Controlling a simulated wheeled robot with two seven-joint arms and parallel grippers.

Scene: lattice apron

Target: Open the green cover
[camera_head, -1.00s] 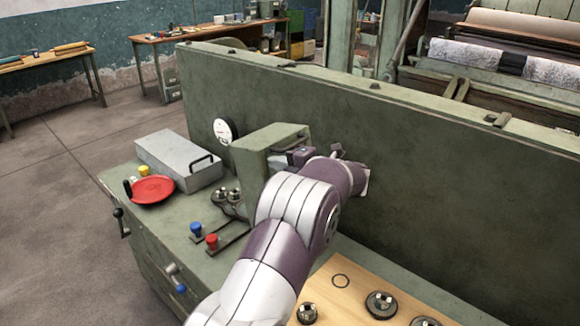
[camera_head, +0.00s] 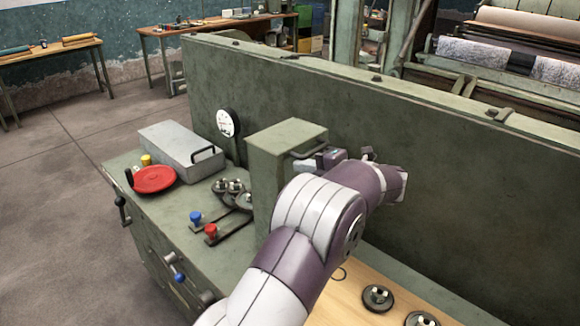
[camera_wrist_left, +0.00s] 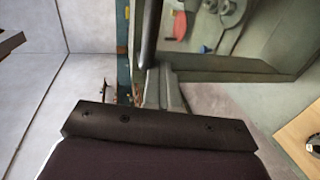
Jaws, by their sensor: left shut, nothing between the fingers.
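The green cover (camera_head: 268,185) is a box-shaped piece on the green machine bench, in front of the tall panel. A thin bar handle (camera_head: 309,147) is on its right side. My left arm comes in from the bottom, and my left gripper (camera_head: 318,161) is close beside that handle, partly hidden by my wrist. The gripper is shut with nothing in it. In the left wrist view a dark bar (camera_wrist_left: 151,35), probably the handle, stands ahead of the gripper. Whether the fingers touch it cannot be told. My right gripper is not in view.
Gears (camera_head: 228,188) lie left of the cover, with a red dish (camera_head: 154,179), a grey box (camera_head: 182,146), a dial gauge (camera_head: 228,122), and blue and red knobs (camera_head: 211,231). The tall green panel (camera_head: 460,180) closes the back. A wooden board (camera_head: 345,300) with round parts lies in front.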

